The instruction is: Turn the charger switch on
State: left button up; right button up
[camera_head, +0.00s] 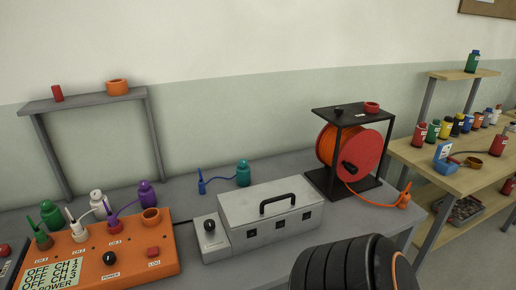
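A grey metal box (268,213) with a black carry handle (278,203) sits on the grey bench. Several small dark square openings or sockets line its front. A smaller grey unit (211,238) adjoins its left end, with a black rotary knob (209,226) on top. I cannot read any label there, nor tell the knob's setting. I cannot tell for sure which unit is the charger. Neither gripper is in view.
A cable reel (350,152) with orange cable stands right of the grey box. A teal bottle (243,173) stands behind it. Several bottles stand around the console, under a grey shelf (85,101). A wooden bench (450,177) is at right. The grey bench's front right is hidden.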

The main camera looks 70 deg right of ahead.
aim_at(209, 225)
jog(key=z, duration=2.15)
